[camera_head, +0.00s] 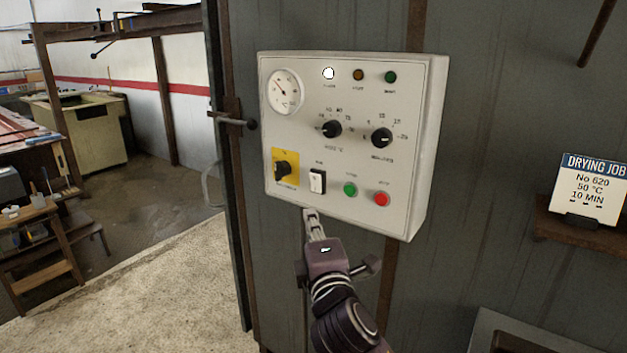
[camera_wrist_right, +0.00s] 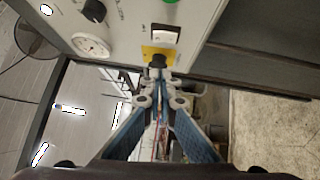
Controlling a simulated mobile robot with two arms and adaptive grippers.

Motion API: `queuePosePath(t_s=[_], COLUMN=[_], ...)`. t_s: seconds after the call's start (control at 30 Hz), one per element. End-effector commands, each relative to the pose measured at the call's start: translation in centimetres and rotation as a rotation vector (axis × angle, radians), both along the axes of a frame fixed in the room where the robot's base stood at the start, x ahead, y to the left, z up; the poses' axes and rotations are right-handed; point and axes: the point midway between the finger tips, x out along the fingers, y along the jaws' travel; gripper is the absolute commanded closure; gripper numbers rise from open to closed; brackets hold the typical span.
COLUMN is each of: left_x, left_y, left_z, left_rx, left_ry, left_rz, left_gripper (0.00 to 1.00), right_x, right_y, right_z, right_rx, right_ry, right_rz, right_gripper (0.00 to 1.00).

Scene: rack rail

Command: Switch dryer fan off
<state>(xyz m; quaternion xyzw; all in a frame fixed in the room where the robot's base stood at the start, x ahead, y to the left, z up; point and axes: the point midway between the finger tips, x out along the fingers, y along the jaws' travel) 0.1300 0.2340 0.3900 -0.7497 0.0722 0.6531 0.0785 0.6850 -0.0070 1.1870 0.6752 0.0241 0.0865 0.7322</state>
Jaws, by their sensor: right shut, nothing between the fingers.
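The control panel (camera_head: 410,180) is a pale box on the grey dryer wall. Its fan switch (camera_head: 318,181) is a white rocker in a black frame, low on the panel, between the yellow-backed black rotary switch (camera_head: 285,170) and the green button (camera_head: 350,189). The rocker also shows in the right wrist view (camera_wrist_right: 165,34). My right gripper (camera_head: 310,213) is shut and empty, with its tips just below the switch, at the panel's lower edge. I cannot tell whether the tips touch the panel. My left gripper is not in view.
A red button (camera_head: 382,199), two black knobs, a round gauge (camera_head: 285,92) and a lit white lamp (camera_head: 328,73) are on the panel. A drying job card (camera_head: 588,190) stands on a shelf at right. The doorway at left opens onto a workshop.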

Motion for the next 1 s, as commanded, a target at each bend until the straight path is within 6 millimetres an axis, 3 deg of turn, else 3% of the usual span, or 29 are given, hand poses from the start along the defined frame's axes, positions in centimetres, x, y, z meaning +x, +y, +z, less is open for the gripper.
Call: queuePosePath(t_s=[0.2, 0.33, 0.47, 0.73, 1.0], left_x=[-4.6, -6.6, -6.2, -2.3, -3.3], left_y=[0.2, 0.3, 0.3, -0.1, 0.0], left_z=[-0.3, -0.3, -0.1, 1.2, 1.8], left_rx=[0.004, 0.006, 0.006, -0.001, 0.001], left_ry=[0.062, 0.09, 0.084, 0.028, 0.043], left_rz=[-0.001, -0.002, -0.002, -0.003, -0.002], left_gripper=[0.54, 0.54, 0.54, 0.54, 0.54], right_x=[0.0, 0.1, 1.0, 4.8, 8.6], right_y=[0.0, 0.0, 0.1, 0.8, 1.4], right_z=[0.0, 0.0, 0.1, 0.6, 0.9], right_rx=[0.001, 0.001, 0.001, 0.002, 0.001], right_ry=[0.0, 0.001, 0.002, 0.002, 0.001], right_rz=[0.0, 0.0, -0.001, -0.001, -0.001], right_gripper=[1.0, 1.0, 1.0, 1.0, 1.0])
